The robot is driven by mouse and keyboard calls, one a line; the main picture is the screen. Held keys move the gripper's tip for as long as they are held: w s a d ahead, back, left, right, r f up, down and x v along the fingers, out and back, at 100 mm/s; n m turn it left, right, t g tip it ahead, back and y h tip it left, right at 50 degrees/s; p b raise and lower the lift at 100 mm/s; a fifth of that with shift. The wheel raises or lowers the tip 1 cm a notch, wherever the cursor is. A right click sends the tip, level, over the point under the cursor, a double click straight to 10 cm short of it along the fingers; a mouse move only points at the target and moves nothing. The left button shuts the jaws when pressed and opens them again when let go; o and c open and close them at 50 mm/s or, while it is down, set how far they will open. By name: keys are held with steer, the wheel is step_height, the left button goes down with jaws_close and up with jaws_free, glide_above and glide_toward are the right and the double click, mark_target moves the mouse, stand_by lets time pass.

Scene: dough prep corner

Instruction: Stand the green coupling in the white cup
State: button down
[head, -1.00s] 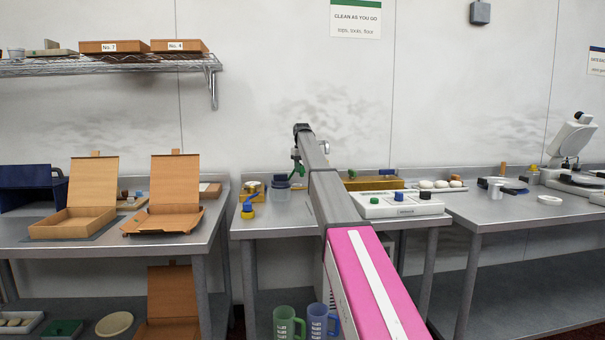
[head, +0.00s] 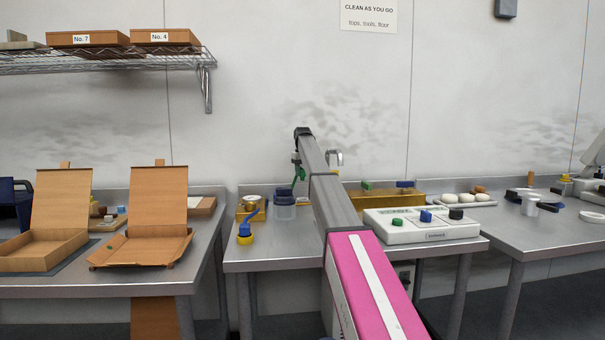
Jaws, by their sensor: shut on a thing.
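The green coupling (head: 299,172) hangs below the far end of my arm, above the middle table. My gripper (head: 296,161) is small and partly hidden by the arm, and is shut on the coupling. A clear container with a dark blue lid (head: 284,197) stands on the table just below and left of it. A white cup (head: 531,205) stands on the right table, well to the right of my gripper. The inside of the cup cannot be made out.
A white device with coloured knobs (head: 427,224) and a brass-coloured box (head: 385,195) stand right of my arm. A blue and yellow item (head: 245,233) stands to its left. A white ring-shaped dish (head: 592,216) lies right of the cup.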

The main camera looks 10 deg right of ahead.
steer(key=shift+f, duration=3.9)
steer(key=shift+f, duration=1.35)
steer(key=c, duration=0.6)
jaws_free()
steer(key=shift+r, duration=4)
